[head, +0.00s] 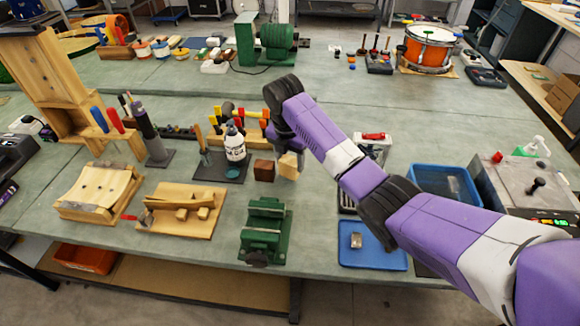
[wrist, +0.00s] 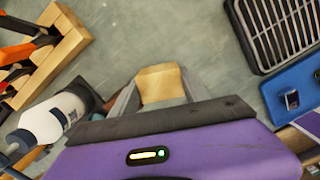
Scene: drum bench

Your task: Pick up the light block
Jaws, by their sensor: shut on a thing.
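The light block (head: 289,165) is a small pale wooden block near the middle of the bench in the head view. It also shows in the wrist view (wrist: 160,84), between the two grey fingers. My gripper (wrist: 159,97) is shut on it. In the head view the fingers are mostly hidden behind my wrist. A dark brown block (head: 264,170) stands just left of the light block. I cannot tell whether the light block is clear of the bench top.
A white bottle (head: 235,147) stands on a dark mat left of the blocks, with a tool rack (head: 240,115) behind. A green vise (head: 266,228) is in front. A blue tray (head: 373,258) and a blue bin (head: 445,184) lie to the right.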

